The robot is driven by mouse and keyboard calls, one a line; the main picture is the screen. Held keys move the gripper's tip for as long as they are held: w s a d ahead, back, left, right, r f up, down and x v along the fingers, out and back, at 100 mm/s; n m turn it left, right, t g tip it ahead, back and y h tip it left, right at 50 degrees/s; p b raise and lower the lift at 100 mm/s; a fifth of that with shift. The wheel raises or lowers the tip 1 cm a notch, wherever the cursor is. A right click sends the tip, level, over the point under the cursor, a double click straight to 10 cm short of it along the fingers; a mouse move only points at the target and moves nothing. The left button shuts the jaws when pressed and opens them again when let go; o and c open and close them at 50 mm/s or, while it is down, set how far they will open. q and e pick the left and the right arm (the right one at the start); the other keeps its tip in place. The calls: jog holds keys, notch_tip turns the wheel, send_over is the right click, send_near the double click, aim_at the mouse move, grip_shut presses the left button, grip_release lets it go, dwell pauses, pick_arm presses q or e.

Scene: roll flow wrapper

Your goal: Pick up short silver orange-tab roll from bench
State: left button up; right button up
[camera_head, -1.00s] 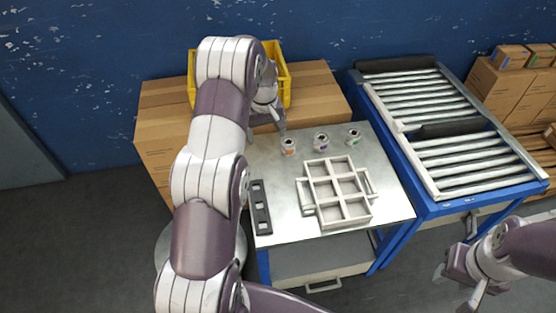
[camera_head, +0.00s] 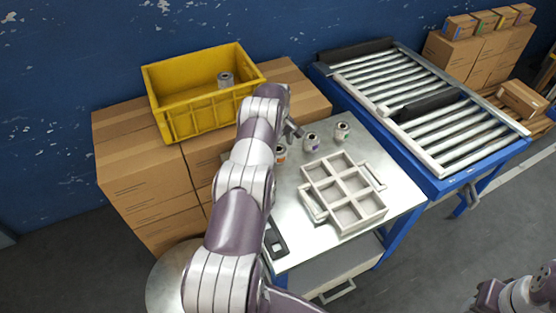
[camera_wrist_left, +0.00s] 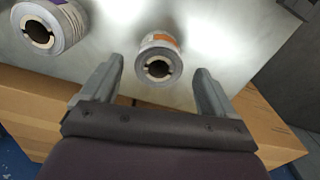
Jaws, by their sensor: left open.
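The short silver roll with the orange tab (camera_head: 281,154) stands on the metal bench (camera_head: 296,251), partly behind my left arm in the head view. In the left wrist view, the orange-tab roll (camera_wrist_left: 160,58) shows its dark core between and just beyond my open left fingers. My left gripper (camera_head: 293,131) is open and empty close to this roll; its fingertips are small in the head view. It also shows in the left wrist view (camera_wrist_left: 156,78).
A purple-tab roll (camera_head: 312,143) and a green-tab roll (camera_head: 342,131) stand to the right. A pale compartment tray (camera_head: 345,200) and a black slotted holder (camera_head: 275,242) lie nearer. A yellow crate (camera_head: 180,127) with a grey roll (camera_head: 226,80) sits on cartons behind.

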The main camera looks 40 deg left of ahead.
pick_arm(q)
notch_tip(320, 180, down, 2)
jog(key=shift+f+b, duration=0.15)
jog(key=shift+b, duration=0.45)
jog(key=shift+w+d+r, duration=0.1)
jog(key=shift+r, duration=0.1)
jog(key=c, duration=1.2)
jog(key=shift+r+p, duration=0.15)
jog(key=shift+p, duration=0.2)
